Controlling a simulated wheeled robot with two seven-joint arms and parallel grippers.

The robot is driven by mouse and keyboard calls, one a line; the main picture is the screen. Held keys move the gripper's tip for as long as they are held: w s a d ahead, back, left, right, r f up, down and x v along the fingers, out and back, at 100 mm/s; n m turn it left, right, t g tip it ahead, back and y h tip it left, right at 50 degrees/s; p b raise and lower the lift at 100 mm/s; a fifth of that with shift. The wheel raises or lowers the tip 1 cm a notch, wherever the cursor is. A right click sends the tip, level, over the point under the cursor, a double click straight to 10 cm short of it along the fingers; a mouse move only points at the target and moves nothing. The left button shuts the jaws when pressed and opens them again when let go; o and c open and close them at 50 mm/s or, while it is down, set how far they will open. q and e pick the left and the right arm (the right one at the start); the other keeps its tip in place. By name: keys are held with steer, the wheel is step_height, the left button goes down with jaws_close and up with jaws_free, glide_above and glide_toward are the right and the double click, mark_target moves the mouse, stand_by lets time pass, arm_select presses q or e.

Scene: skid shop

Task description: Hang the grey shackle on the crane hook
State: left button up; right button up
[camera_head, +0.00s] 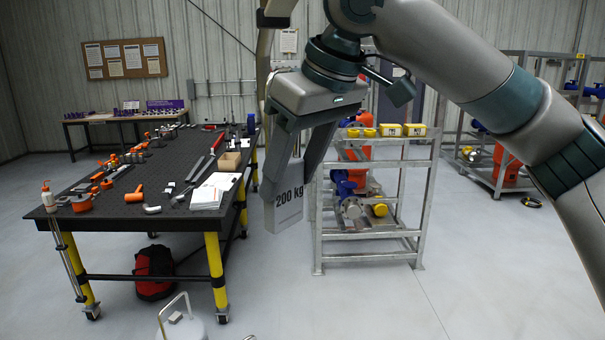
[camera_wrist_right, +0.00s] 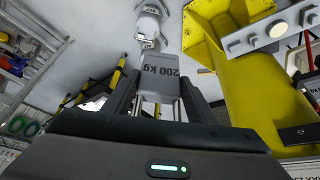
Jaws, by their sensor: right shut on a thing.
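My right gripper (camera_head: 290,185) is shut on a pale grey block (camera_head: 284,212) marked "200 kg". The block hangs between the two fingers, in the air to the right of the black table. In the right wrist view, the block (camera_wrist_right: 160,84) shows between the fingers of my right gripper (camera_wrist_right: 160,100), with its lettering upside down. A small pale metal part (camera_wrist_right: 146,42) shows just beyond the block's far end; I cannot tell whether it is the crane hook. I cannot make out the grey shackle for sure in either view. My left gripper is not in view.
The black table (camera_head: 115,215) at left holds several tools and orange parts. A grey metal rack (camera_head: 376,254) stands behind and right of the gripper. A pale cylinder with a handle (camera_head: 184,328) stands on the floor in front. A yellow steel structure (camera_wrist_right: 245,95) fills the wrist view's right.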

mark_target(296, 205)
steer(key=shift+w+a+f+b, duration=0.1)
steer(key=shift+f+b, duration=0.25)
steer(key=shift+f, duration=0.85)
steer(key=shift+w+f+b, duration=0.1)
steer(key=shift+f+b, duration=0.2)
steer(key=shift+f, duration=0.9)
steer(key=shift+d+f, duration=0.2)
steer(key=shift+c, duration=0.6)
steer(key=shift+w+d+f, duration=0.25)
steer(key=shift+w+d, duration=0.1)
steer(key=shift+w, duration=0.1)
steer(key=shift+s+a, duration=0.1)
steer(key=shift+r, duration=0.15)
